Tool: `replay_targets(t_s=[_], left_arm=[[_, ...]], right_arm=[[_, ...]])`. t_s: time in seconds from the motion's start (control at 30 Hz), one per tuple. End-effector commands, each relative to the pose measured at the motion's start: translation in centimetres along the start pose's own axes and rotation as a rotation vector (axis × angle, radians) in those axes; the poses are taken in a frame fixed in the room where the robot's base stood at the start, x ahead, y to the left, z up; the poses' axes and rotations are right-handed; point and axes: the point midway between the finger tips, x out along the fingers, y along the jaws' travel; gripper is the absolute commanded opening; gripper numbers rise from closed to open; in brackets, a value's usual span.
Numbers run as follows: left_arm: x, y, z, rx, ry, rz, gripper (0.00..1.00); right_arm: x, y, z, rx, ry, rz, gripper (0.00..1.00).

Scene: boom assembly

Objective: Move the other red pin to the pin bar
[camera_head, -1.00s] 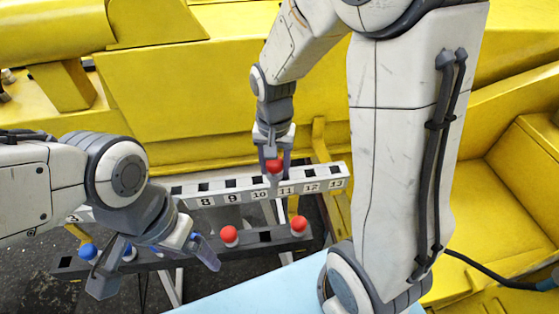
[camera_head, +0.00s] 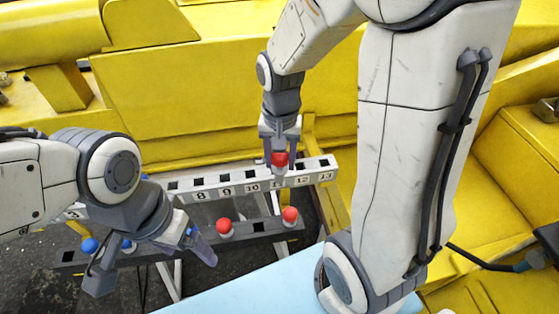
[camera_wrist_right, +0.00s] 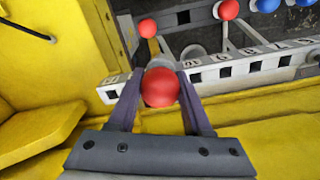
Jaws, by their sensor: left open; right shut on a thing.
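My right gripper (camera_head: 280,160) is shut on a red pin (camera_head: 281,158), held upright at the white numbered bar (camera_head: 215,192) near the label 11. The pin's grey shaft shows below its red head and overlaps the bar's face. I cannot tell whether its tip touches the bar. In the right wrist view the red head (camera_wrist_right: 160,87) sits between the two fingers. Two more red pins, one at the middle (camera_head: 225,227) and one at the right end (camera_head: 290,215), stand in the dark bar (camera_head: 255,232). My left gripper (camera_head: 200,245) is open and empty in front of the dark bar.
Blue pins (camera_head: 90,245) stand at the dark bar's left end, partly hidden by my left gripper. A yellow machine body (camera_head: 180,95) fills the back and right. A light blue surface (camera_head: 250,288) lies in front.

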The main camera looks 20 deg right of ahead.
Motion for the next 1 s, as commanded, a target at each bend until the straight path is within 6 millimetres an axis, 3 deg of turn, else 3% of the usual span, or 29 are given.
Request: replay_targets(t_s=[1.0], left_arm=[[-0.1,0.0,0.0,0.000,0.000,0.000,0.85]], right_arm=[[-6.1,-0.2,0.0,-0.003,0.001,-0.001,0.00]])
